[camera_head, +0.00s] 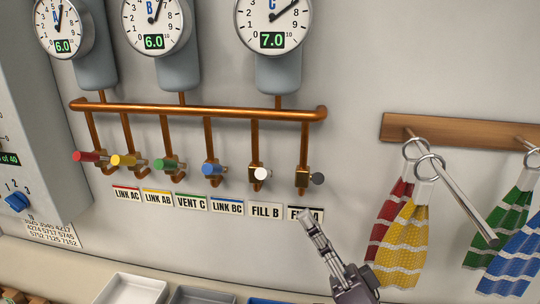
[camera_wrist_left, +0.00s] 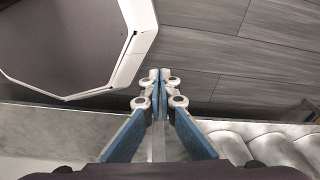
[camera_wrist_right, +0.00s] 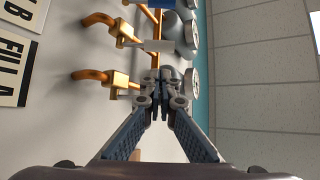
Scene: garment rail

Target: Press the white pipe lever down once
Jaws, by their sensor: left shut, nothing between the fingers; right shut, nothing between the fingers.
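The white pipe lever (camera_head: 262,173) sticks out from a brass valve on a copper drop pipe, above the FILL B label (camera_head: 266,210). In the right wrist view the white lever (camera_wrist_right: 158,46) shows beyond my fingertips. My right gripper (camera_head: 306,216) is shut and empty, below and right of the white lever, apart from it in the picture. It covers part of the label under the grey lever (camera_head: 317,179).
Blue (camera_head: 209,169), green (camera_head: 165,164), yellow (camera_head: 123,160) and red (camera_head: 84,156) levers stand in a row left of the white one. Gauges hang above the copper pipe (camera_head: 200,110). A wooden rail (camera_head: 460,134) with hanging coloured strips is at right. Trays (camera_head: 135,290) lie below.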

